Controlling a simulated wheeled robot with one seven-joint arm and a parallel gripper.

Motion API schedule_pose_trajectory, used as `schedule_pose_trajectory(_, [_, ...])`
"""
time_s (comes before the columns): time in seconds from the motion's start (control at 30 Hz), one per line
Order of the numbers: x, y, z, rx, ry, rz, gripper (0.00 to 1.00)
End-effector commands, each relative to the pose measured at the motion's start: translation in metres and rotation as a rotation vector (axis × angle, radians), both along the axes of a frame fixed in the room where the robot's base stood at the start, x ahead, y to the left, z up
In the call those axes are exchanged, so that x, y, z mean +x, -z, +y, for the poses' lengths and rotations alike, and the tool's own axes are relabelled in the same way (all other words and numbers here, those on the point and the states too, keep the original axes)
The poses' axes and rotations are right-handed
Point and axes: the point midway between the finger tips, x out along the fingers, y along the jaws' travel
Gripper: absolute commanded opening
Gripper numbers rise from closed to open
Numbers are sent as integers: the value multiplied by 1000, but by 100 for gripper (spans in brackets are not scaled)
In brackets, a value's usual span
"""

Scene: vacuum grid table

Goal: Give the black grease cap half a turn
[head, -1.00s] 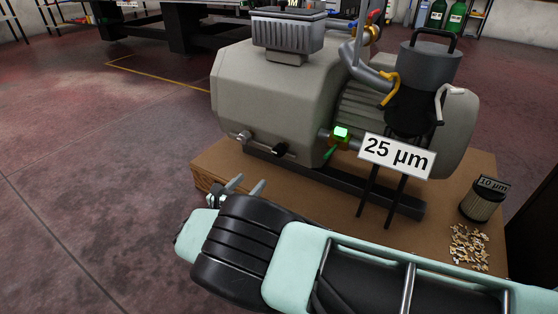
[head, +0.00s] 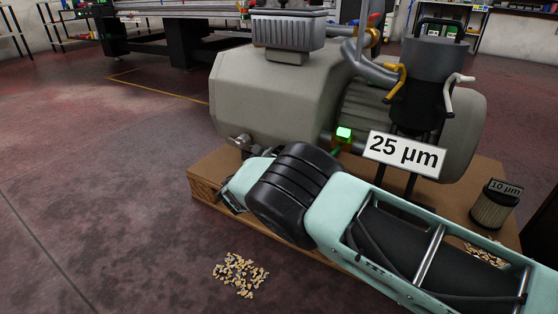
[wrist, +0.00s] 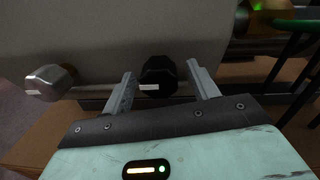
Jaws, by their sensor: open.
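The black grease cap (wrist: 158,76) sticks out low on the pump housing (head: 270,95), with a small pale label on its face. In the wrist view it lies between the two fingertips of my open gripper (wrist: 160,69). One finger is to its left and one to its right, with a visible gap on each side; I cannot tell whether the tips reach fully around it. In the head view my arm hides the cap and most of the gripper.
A silver plug (wrist: 47,82) sits left of the cap. A green-lit fitting (head: 343,134) and a "25 µm" sign (head: 404,154) stand to the right. A "10 µm" filter (head: 492,206) is on the wooden base. Pale chips (head: 240,273) lie on the open floor.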

Motion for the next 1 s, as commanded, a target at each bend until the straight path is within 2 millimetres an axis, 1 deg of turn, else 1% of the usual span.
schedule_pose_trajectory(0.1, [4, 0, -2, 0, -1, 0, 59])
schedule_pose_trajectory(0.33, [4, -1, -2, 0, 0, 0, 59])
schedule_pose_trajectory(0.37, [4, -1, -2, 0, 0, 0, 54])
schedule_pose_trajectory(0.4, [4, -1, -2, 0, 0, 0, 43])
schedule_pose_trajectory(0.47, [4, -1, -2, 0, 0, 0, 26])
schedule_pose_trajectory(0.5, [4, 0, -2, 0, 0, 0, 15])
schedule_pose_trajectory(0.77, [3, 0, -2, 9, 0, -6, 15])
schedule_pose_trajectory(1.0, [3, 0, -2, 83, 0, -52, 15])
